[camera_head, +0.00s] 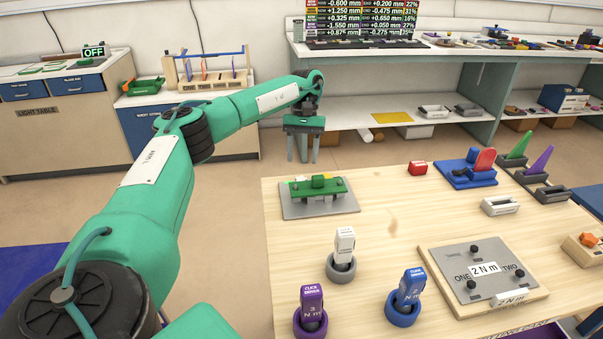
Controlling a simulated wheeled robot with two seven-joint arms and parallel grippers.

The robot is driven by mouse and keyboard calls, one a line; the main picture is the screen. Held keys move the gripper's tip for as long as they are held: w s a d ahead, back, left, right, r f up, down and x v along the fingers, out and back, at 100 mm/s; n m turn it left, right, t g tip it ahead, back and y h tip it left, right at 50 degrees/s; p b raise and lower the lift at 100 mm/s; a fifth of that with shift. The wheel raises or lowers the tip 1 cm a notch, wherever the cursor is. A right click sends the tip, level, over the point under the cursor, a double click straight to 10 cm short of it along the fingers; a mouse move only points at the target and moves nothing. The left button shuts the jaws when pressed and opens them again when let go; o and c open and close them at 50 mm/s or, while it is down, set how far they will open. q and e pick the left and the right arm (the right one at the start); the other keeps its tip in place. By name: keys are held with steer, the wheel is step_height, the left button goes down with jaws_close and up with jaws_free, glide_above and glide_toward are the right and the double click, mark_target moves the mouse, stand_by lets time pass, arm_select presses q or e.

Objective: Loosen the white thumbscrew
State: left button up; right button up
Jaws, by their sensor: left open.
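I cannot clearly pick out a white thumbscrew. A green fixture (318,188) with a raised middle block stands on a grey plate (290,211) at the table's back left corner; a small pale bit shows behind its bar, too small to identify. A grey plate on a wooden board (455,300) at the front right carries several dark knobs, a "2 N m" label and the words ONE and TWO. My left gripper (303,158) is open and empty, fingers pointing down, appearing above and behind the green fixture, apart from it. My right gripper is out of view.
White (345,241), purple (311,303) and blue (409,289) drivers stand in round holders near the front. A red block (418,168), a blue-and-red fixture (467,172) and a white-fronted tray (500,206) lie farther right. The table's middle is clear.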

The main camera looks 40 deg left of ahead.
mark_target(301, 178)
arm_select(q)
steer(key=x, duration=0.5)
steer(key=shift+s+f, duration=0.1)
steer(key=shift+f, duration=0.2)
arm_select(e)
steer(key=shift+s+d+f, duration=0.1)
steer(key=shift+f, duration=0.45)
arm_select(q)
steer(key=c, duration=1)
